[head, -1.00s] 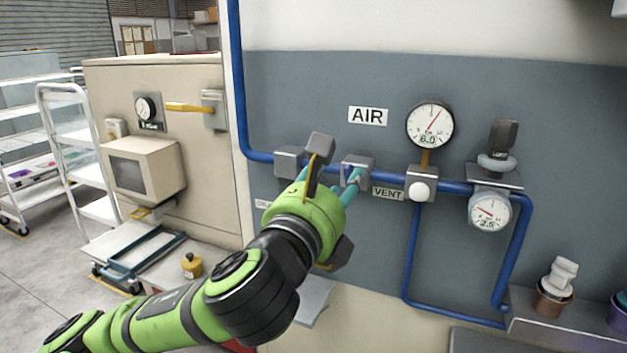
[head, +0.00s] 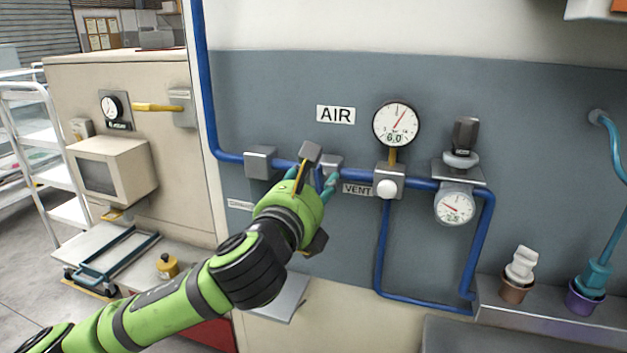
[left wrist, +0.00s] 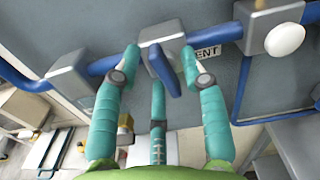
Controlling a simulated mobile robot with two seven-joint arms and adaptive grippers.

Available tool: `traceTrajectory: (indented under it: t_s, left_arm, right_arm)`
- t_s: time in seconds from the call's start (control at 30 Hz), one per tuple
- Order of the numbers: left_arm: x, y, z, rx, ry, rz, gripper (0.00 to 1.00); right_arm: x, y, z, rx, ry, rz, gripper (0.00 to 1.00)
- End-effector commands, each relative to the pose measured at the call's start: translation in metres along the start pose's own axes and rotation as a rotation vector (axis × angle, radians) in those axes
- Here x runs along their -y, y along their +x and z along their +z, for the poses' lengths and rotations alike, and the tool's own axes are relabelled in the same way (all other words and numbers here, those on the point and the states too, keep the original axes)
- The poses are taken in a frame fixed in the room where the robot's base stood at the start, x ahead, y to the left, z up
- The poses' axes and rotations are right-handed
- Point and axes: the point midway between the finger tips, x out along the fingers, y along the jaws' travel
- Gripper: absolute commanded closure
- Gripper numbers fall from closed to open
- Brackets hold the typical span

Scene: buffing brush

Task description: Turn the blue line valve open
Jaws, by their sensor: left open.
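The blue line valve is a grey block (head: 331,164) on the blue wall pipe, left of the VENT label. Its blue lever (left wrist: 164,72) shows in the left wrist view, pointing down and slightly right from the block (left wrist: 161,33), crosswise to the pipe. My left gripper (head: 311,179) is open at the valve; its teal fingers stand on either side of the lever in the left wrist view (left wrist: 160,62). I see a gap on both sides of the lever. In the head view the hand partly hides the valve. My right gripper is not in view.
On the pipe are another grey block (head: 260,162), a block with a white knob (head: 387,188), and a regulator with a gauge (head: 455,204). A larger gauge (head: 396,124) is above. A shelf (head: 540,322) at lower right holds cups, with a teal hose (head: 609,190).

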Motion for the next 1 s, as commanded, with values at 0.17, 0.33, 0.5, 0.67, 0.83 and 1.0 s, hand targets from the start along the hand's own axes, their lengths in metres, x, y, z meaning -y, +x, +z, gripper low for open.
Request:
traceTrajectory:
  t_s: [0.17,0.33,0.5,0.67,0.83,1.0]
  left_arm:
    - [-0.0001,-0.0002,0.0000,0.000,-0.001,0.001,1.00]
    - [-0.0005,-0.0001,0.0003,0.001,-0.001,0.002,1.00]
    - [-0.0008,-0.0001,0.0005,0.001,-0.003,0.002,1.00]
    - [-0.0010,-0.0001,0.0007,0.001,-0.007,0.003,1.00]
    - [-0.0013,0.0000,0.0009,0.002,-0.015,0.004,1.00]
    - [-0.0015,0.0000,0.0012,0.003,-0.030,0.004,1.00]
  right_arm:
    - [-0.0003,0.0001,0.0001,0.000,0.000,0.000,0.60]
    - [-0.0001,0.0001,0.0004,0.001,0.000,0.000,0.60]
    - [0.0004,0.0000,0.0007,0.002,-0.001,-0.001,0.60]
    - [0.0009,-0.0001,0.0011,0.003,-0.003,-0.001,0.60]
    - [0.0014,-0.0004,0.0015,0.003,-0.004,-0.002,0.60]
    - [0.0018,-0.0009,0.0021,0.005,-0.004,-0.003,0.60]
